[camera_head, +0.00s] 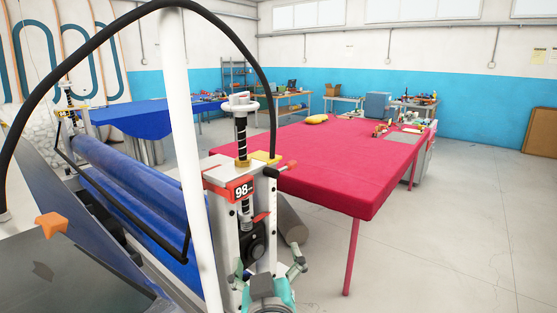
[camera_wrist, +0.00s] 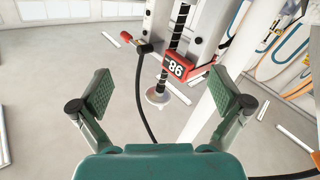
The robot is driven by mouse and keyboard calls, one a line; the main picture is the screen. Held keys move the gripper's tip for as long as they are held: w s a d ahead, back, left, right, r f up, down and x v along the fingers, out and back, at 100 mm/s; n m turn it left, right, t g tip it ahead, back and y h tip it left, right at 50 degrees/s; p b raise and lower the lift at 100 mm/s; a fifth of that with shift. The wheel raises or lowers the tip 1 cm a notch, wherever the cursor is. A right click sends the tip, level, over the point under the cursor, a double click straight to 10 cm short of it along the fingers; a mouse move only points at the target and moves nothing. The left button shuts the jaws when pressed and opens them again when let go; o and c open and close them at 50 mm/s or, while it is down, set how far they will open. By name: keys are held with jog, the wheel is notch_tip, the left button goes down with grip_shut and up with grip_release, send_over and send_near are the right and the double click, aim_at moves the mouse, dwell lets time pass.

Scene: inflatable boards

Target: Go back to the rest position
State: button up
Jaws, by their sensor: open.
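My gripper (camera_head: 268,270) is at the bottom centre of the head view, in front of the machine post. Its teal body and two spread fingers show. In the wrist view my gripper (camera_wrist: 165,95) is open, with its green pads wide apart and nothing between them. The post (camera_head: 238,215) is white, with a red plate marked 98 (camera_head: 240,191), a black threaded screw and a white handwheel (camera_head: 240,104) on top. In the wrist view the post is upside down, with the plate (camera_wrist: 175,68) beyond the fingers. I cannot tell the exact gap to the post.
A blue roller (camera_head: 130,200) runs from the post to the left. A black hose (camera_head: 262,70) arches over it, beside a white pole (camera_head: 182,130). A red-covered table (camera_head: 330,165) stands behind the post on the right. The floor (camera_head: 470,240) at right is clear.

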jog(key=s+d+f+g, duration=0.1)
jog(key=s+d+f, duration=0.35)
jog(key=f, duration=0.35)
jog(key=s+d+f+y, duration=0.1)
jog(key=s+d+f, duration=0.4)
jog(key=f, duration=0.4)
jog(key=s+d+f+g, duration=0.1)
jog(key=s+d+f, duration=0.2)
jog(key=s+f, duration=0.4)
jog(key=s+d+f+m, duration=0.1)
jog(key=s+d, duration=0.1)
jog(key=s, duration=0.6)
jog(key=s+d+f+m+h, duration=0.1)
jog(key=s+d+f, duration=0.1)
jog(key=s, duration=0.7)
jog(key=s+d+f+m+g+h, duration=0.1)
jog(key=s+d, duration=0.3)
jog(key=s, duration=0.5)
jog(key=shift+f+m, duration=0.25)
jog(key=shift+m, duration=0.25)
jog(key=shift+d, duration=0.1)
